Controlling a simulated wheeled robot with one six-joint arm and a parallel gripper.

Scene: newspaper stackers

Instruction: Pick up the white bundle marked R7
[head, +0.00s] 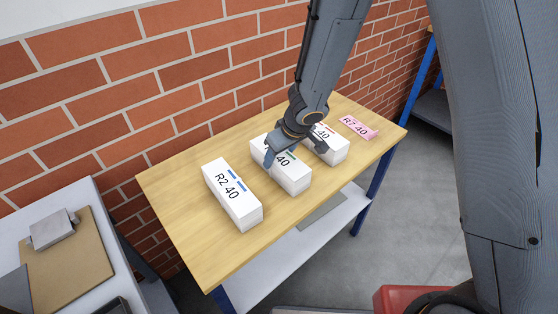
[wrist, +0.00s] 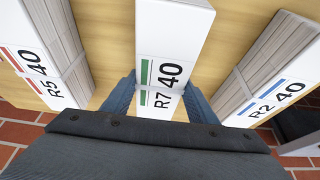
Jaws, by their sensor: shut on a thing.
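The white bundle marked R7 40 (wrist: 165,70) has green stripes and a strap, and lies between the two fingers in the wrist view. In the head view it is the middle bundle (head: 291,178), partly hidden by my gripper (head: 290,150). My gripper, also in the wrist view (wrist: 160,92), is shut on its sides. The bundle appears to rest on the wooden table top (head: 190,235); I cannot tell if there is a gap under it.
A white bundle marked R2 40 (head: 232,195) stands to the left. The R5 40 bundle (wrist: 50,75), red-striped, shows at the wrist view's left and stands right in the head view (head: 330,150). A pink labelled piece (head: 356,128) lies farther right. A brick wall (head: 150,80) backs the table.

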